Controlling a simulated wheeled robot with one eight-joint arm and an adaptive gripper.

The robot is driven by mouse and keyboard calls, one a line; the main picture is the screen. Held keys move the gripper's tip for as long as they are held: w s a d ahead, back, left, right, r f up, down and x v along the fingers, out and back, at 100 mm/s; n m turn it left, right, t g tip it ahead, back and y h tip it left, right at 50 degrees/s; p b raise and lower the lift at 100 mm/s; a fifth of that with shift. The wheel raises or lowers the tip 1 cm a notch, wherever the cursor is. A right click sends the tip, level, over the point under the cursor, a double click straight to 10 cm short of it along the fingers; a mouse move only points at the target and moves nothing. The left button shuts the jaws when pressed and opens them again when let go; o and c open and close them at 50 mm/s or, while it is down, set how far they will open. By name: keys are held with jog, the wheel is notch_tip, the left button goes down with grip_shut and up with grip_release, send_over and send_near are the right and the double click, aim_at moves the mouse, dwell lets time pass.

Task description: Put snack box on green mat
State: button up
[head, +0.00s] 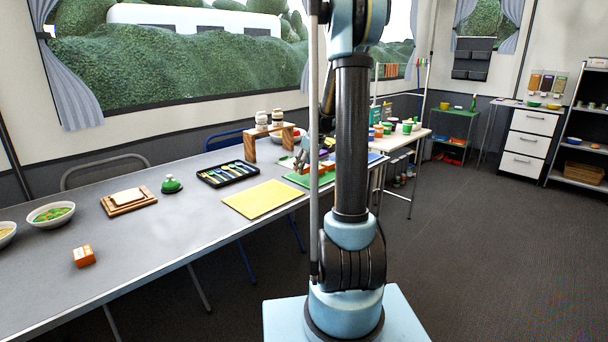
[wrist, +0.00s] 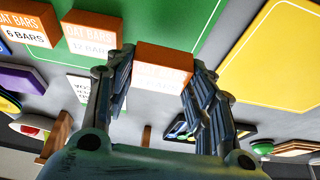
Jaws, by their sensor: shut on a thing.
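My gripper (wrist: 158,82) is shut on an orange and white snack box (wrist: 164,64), with one finger at each side of it. In the wrist view the held box overlaps the near edge of the green mat (wrist: 170,25). I cannot tell whether it touches the mat. Two more orange and white oat bar boxes, one marked 12 bars (wrist: 92,32) and one marked 6 bars (wrist: 26,28), are to its left. In the head view the green mat (head: 293,180) is partly hidden by my arm, and my gripper (head: 305,160) is over it.
A yellow mat (head: 263,199) lies beside the green mat. A black cutlery tray (head: 228,174), a green bell (head: 171,184), wooden boards (head: 129,200), a bowl (head: 51,213) and a small orange box (head: 84,256) are along the grey table. A wooden stand (head: 250,147) is behind.

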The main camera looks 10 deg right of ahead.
aim_at(307, 167)
jog(key=shift+f, duration=1.55)
jog(key=o, duration=0.8)
jog(key=v, duration=1.2)
jog(key=s+a+m+h, duration=0.1)
jog(key=s+a+m, duration=0.2)
jog(key=s, duration=1.8)
jog(key=shift+s+f+m+g+h, duration=0.25)
jog(key=shift+s+f+m, duration=0.4)
jog(key=shift+s+f, duration=1.9)
jog(key=shift+s+f+m+g+h, duration=0.25)
jog(key=shift+s+f+m, duration=0.7)
jog(key=shift+s, duration=2.85)
jog(key=shift+s+f+m+g+h, duration=0.2)
jog(key=shift+s+f+m+h, duration=0.15)
jog(key=shift+s+f, duration=2.35)
